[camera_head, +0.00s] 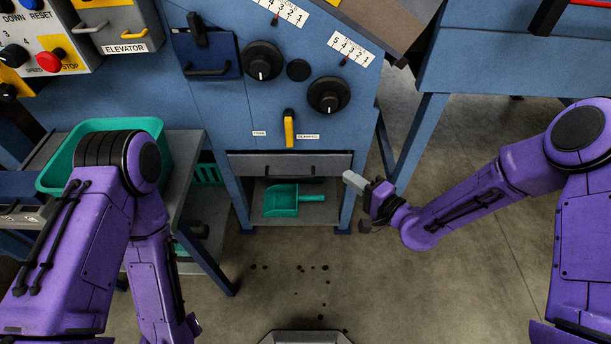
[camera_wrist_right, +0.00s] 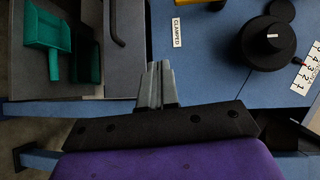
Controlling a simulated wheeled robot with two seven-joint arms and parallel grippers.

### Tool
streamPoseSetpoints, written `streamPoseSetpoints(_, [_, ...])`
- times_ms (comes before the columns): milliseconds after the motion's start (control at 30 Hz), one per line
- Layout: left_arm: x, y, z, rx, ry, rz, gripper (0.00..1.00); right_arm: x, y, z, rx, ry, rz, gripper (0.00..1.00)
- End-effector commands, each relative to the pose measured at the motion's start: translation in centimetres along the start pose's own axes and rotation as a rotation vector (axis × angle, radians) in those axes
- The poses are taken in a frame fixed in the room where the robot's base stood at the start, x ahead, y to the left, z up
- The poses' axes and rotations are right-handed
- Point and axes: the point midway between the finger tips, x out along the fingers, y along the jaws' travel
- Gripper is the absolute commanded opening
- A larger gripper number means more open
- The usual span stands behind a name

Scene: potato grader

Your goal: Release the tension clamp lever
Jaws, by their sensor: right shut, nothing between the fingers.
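The tension clamp lever (camera_head: 289,130) has a yellow handle below a black pivot on the blue machine front. It points straight down, between a left label that seems to read FREE (camera_head: 260,133) and a right label, CLAMPED (camera_head: 308,136). My right gripper (camera_head: 350,181) is below and to the right of the lever, apart from it, beside the machine's right leg. Its grey fingers (camera_wrist_right: 160,70) are shut and empty. In the right wrist view the CLAMPED label (camera_wrist_right: 177,32) shows, and only a bit of yellow at the top edge. My left gripper is not in view.
Two black knobs (camera_head: 263,60) (camera_head: 328,95) with number scales sit above the lever. Below it are a grey drawer (camera_head: 290,165) with a handle and a shelf with a green scoop (camera_head: 281,201). A green bin (camera_head: 162,130) stands left. Open floor lies in front.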

Motion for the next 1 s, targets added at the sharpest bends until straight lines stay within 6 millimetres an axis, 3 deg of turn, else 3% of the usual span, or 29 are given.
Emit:
streamPoseSetpoints(33, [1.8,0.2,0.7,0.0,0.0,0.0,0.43,0.8,0.0,-0.3,0.01,-0.031,-0.06,0.0])
streamPoseSetpoints(67, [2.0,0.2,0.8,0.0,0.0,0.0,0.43,1.1,-0.6,-0.3,0.016,-0.049,-0.083,0.0])
streamPoseSetpoints(200, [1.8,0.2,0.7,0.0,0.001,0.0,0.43,1.4,-2.1,-0.3,0.028,-0.085,-0.123,0.0])
streamPoseSetpoints(567, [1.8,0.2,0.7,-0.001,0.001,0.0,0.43,2.2,-2.1,-0.1,0.026,-0.087,-0.119,0.0])
streamPoseSetpoints(1000, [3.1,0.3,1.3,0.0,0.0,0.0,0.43,11.2,-3.0,0.7,0.025,-0.086,-0.119,0.0])
